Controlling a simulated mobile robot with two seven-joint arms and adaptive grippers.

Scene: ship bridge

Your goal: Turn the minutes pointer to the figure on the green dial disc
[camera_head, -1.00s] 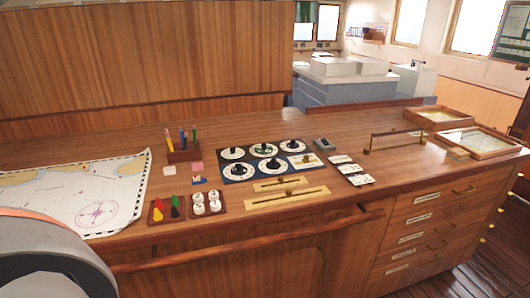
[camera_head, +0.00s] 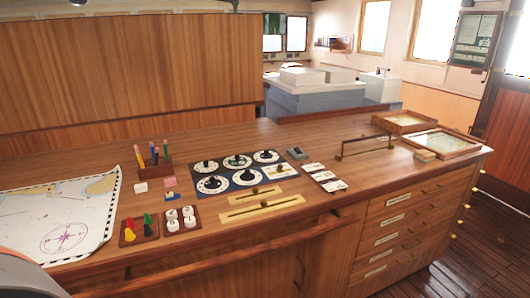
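A dark panel (camera_head: 226,173) lies on the wooden counter, with several round white dials carrying black knobs or pointers. The middle dial of its back row (camera_head: 238,161) has a greenish centre and looks like the green dial disc. A left front dial (camera_head: 213,185) and a middle front dial (camera_head: 247,178) show black pointers. Which one is the minutes pointer, and what the figures say, is too small to tell. Neither gripper is in view; only a grey rounded part of my own body shows at the lower left corner.
Brass slider plates (camera_head: 262,207) lie in front of the panel. Left are a pen holder (camera_head: 154,164), coloured pieces on a tray (camera_head: 139,229), white knobs (camera_head: 180,218) and a chart (camera_head: 62,220). Right are white cards (camera_head: 324,179), a brass rail (camera_head: 365,143) and framed cases (camera_head: 440,143).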

